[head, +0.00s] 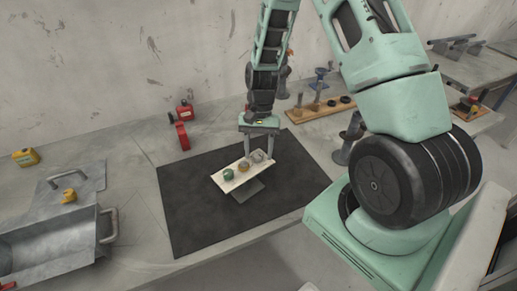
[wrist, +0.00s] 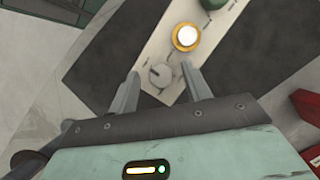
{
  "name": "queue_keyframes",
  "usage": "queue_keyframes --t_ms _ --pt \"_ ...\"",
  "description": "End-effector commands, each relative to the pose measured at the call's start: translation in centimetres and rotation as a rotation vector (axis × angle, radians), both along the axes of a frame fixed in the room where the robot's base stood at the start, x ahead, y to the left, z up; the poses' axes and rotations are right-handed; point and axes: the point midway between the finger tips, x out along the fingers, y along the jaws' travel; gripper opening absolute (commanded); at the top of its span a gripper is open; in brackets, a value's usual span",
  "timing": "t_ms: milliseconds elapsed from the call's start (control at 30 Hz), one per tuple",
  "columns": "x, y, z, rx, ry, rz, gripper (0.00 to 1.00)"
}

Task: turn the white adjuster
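The white adjuster (wrist: 160,75) is a round, pale grey-white knob at one end of a cream panel (wrist: 160,32). In the head view the panel (head: 222,180) is tilted on a grey stand, and the white adjuster (head: 258,156) is at its right end. My gripper (wrist: 161,84) is open, with one finger on each side of the white adjuster and a gap to each. In the head view my gripper (head: 260,154) points down at that end of the panel. Whether the fingertips reach down to the knob's height is hard to tell.
A yellow-ringed knob (wrist: 186,37) with a bright centre is beside the white adjuster, and a green knob (head: 228,174) is at the far end. A black mat (head: 190,215) lies under the stand. A metal trough (head: 50,240) stands left; red items (head: 182,135) stand behind.

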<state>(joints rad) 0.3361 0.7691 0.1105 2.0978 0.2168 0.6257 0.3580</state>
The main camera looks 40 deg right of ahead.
Motion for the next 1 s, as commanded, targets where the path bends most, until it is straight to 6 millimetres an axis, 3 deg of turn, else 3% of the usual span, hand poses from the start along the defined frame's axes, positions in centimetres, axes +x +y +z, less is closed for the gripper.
queue_keyframes --t_ms 367,1000 --pt "0.4 -0.3 0.9 -0.001 -0.003 -0.002 0.48" --pt "4.0 -4.1 13.4 -0.002 -0.005 -0.002 0.48"
